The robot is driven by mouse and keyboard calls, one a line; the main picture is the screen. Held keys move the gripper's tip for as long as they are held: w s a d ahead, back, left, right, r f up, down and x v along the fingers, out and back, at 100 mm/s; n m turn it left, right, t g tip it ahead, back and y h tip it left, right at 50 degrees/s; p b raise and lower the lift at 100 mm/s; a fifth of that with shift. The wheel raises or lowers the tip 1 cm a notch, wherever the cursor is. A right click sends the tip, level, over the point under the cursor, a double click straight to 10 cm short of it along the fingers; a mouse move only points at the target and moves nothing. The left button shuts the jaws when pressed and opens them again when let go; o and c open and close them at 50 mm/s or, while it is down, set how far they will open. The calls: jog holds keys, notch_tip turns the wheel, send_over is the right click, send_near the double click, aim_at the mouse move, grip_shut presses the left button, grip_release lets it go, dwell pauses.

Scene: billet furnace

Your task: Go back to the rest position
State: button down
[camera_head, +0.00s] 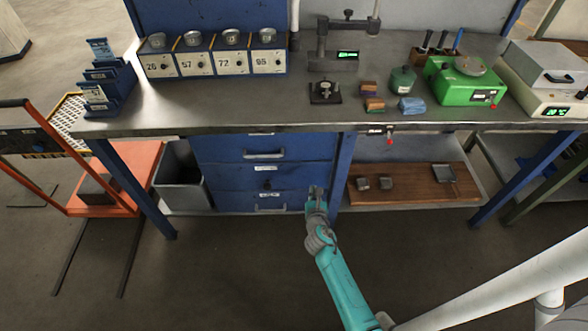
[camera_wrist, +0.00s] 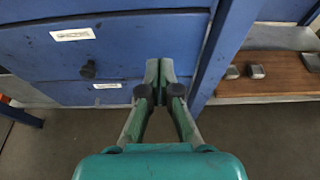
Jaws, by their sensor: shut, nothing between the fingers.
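My gripper (camera_head: 317,190) is on the teal arm in the lower middle of the head view, in front of the blue drawer cabinet (camera_head: 228,176) under the bench. In the wrist view my gripper (camera_wrist: 159,66) points at the drawer fronts near the cabinet's right edge. Its fingers are together and hold nothing. I cannot tell whether the fingertips touch the cabinet. The drawers look closed.
The workbench (camera_head: 215,105) carries numbered boxes (camera_head: 211,62), a green scale (camera_head: 465,82) and small tools. A lower shelf (camera_head: 395,202) holds a wooden board (camera_head: 415,186) with metal pieces. A grey bin (camera_head: 181,174) and orange cart (camera_head: 120,190) stand left.

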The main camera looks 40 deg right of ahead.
jog(key=s+a+r+m+t+y, duration=0.1)
jog(key=s+a+m+y, duration=0.2)
jog(key=s+a+m, duration=0.7)
jog(key=s+a+r+m+t+y, duration=0.1)
jog(key=s+a+r+m+y, duration=0.15)
jog(key=s+a, duration=0.85)
jog(key=s+a+r+m+y, duration=0.1)
jog(key=s+r+m+y, duration=0.1)
jog(key=s+r+m, duration=1.4)
jog(key=s+r, duration=0.3)
jog(key=s, duration=0.1)
jog(key=shift+a+r+m+t, duration=0.2)
jog(key=shift+r+m+t, duration=0.15)
jog(key=shift+t, duration=0.05)
